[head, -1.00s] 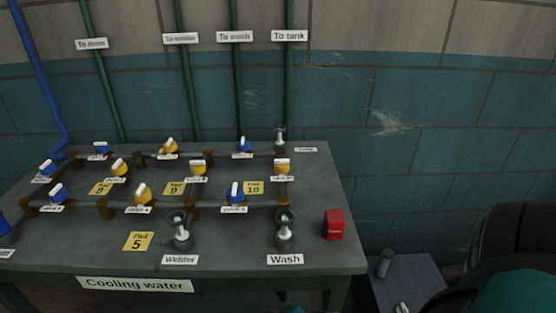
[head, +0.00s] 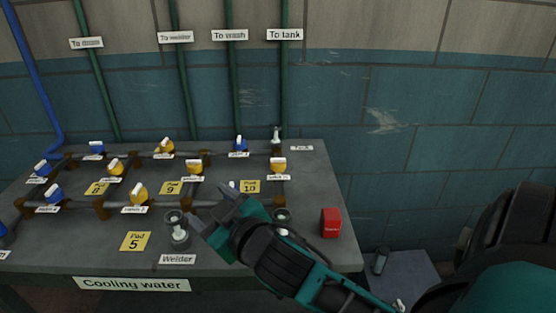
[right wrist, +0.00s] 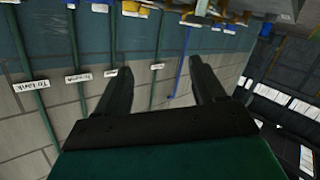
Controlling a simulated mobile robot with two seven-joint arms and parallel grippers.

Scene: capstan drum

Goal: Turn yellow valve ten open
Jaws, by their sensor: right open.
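Several yellow valves stand on the pipes of the grey bench: one at the back (head: 164,147), one at the left (head: 115,166), one in the middle (head: 194,166), one at the right (head: 278,165) and one nearer the front (head: 138,193). Their tags are too small to read, so I cannot tell which is valve ten. My right gripper (head: 216,211) is open and empty over the front pipe, beside the Pad 10 card (head: 250,187). It hides most of a blue valve there. In the right wrist view its fingers (right wrist: 160,65) are spread with nothing between them. My left gripper is not in view.
Blue valves (head: 241,144) stand among the yellow ones. A metal cup with a lever (head: 178,231) is left of my gripper, above the Welder tag (head: 177,259). A red box (head: 331,222) sits at the bench's right. Green pipes (head: 233,85) run up the wall.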

